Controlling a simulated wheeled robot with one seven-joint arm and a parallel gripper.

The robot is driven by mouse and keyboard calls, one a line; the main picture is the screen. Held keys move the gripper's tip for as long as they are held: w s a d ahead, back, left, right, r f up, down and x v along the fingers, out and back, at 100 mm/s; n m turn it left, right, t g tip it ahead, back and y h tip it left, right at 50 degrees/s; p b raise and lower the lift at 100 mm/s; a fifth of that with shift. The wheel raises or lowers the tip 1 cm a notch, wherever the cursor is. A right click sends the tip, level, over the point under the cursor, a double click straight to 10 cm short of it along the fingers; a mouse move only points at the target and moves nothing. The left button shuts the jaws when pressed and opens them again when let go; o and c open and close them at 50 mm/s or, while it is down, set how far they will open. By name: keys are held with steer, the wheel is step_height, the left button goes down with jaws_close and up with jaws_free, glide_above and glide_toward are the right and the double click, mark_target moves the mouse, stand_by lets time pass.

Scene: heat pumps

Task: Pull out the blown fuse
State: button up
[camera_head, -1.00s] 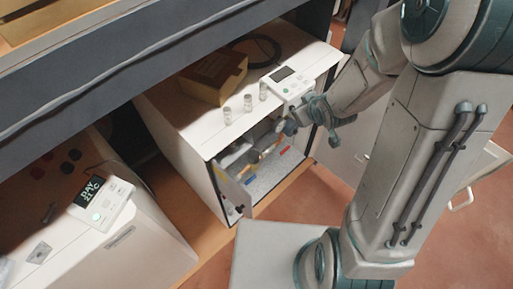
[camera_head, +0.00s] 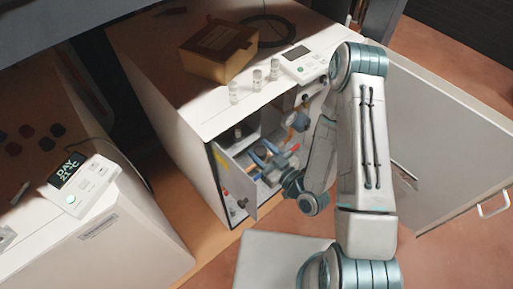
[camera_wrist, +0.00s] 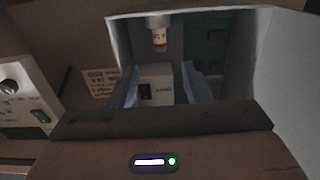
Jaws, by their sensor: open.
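In the wrist view, a fuse (camera_wrist: 158,38), a pale cylinder with a red band, hangs upright at the top of the open compartment. Whether it is blown cannot be told. My gripper (camera_wrist: 160,82) is open, its two blue-grey fingers apart and below the fuse. Between the fingers, a pale block (camera_wrist: 158,88) with a black switch shows behind them; I cannot tell that they touch it. In the head view my gripper (camera_head: 266,157) reaches into the open front of the white heat pump (camera_head: 180,93). Its fingertips and the fuse are hard to make out there.
Three small pale cylinders (camera_head: 257,78) stand on the unit's top, beside a brown box (camera_head: 218,50) and a control panel (camera_head: 304,65). A small open flap (camera_head: 236,180) borders the compartment at left. A large open door (camera_head: 450,135) stands at right. Another unit (camera_head: 115,245) is lower left.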

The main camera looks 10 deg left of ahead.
mark_target(236, 127)
steer(key=b+x, duration=0.1)
steer(key=b, duration=0.1)
steer(key=b+x, duration=0.2)
steer(key=b, duration=0.1)
steer(key=b+x, duration=0.2)
steer(key=b, duration=0.1)
steer(key=shift+w+a+f, duration=0.1)
steer(key=shift+a+f, duration=0.05)
steer(key=shift+f, duration=0.1)
steer(key=x, duration=0.4)
steer(key=b+x, duration=0.1)
steer(key=x, duration=0.3)
steer(key=shift+w+a+r, duration=0.1)
steer(key=shift+r, duration=0.15)
jaws_close()
